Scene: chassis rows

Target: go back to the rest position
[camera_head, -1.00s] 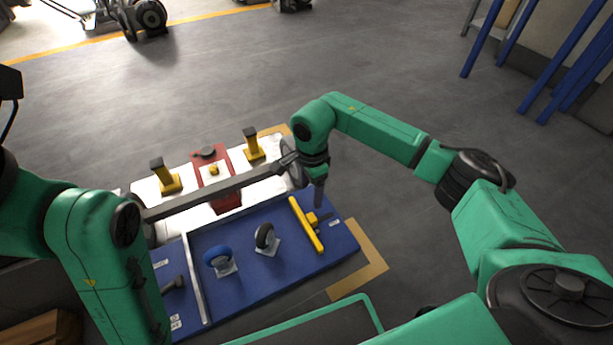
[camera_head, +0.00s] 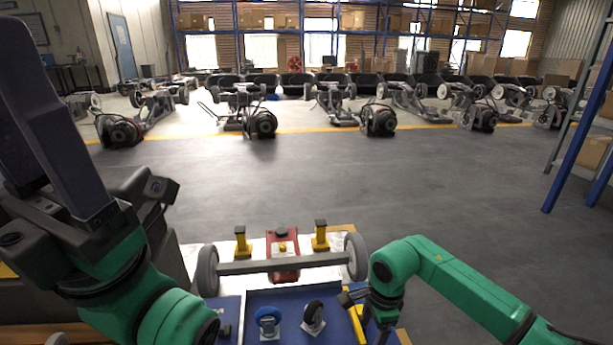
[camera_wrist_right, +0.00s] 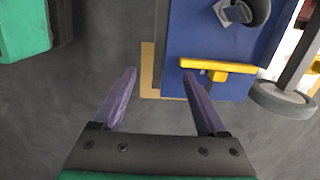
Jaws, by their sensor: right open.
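My left gripper (camera_head: 60,120) is raised close to the head camera at the left, with its dark purple fingers pointing up. Nothing shows in it, and the gap between its fingers is unclear. My right gripper (camera_wrist_right: 158,78) is open and empty in the right wrist view. Its two purple fingers are spread over the floor, near the blue board (camera_wrist_right: 205,35) and the yellow T-shaped bar (camera_wrist_right: 218,66). In the head view the right arm (camera_head: 395,268) is bent beside the board's right end, and its fingers are mostly hidden.
A grey axle (camera_head: 285,264) with two wheels lies before a red part (camera_head: 284,275) and two yellow posts (camera_head: 241,243). A blue caster (camera_head: 268,318) and a black caster (camera_head: 314,316) stand on the board. Blue rack posts (camera_head: 580,120) stand at right. Open floor lies beyond.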

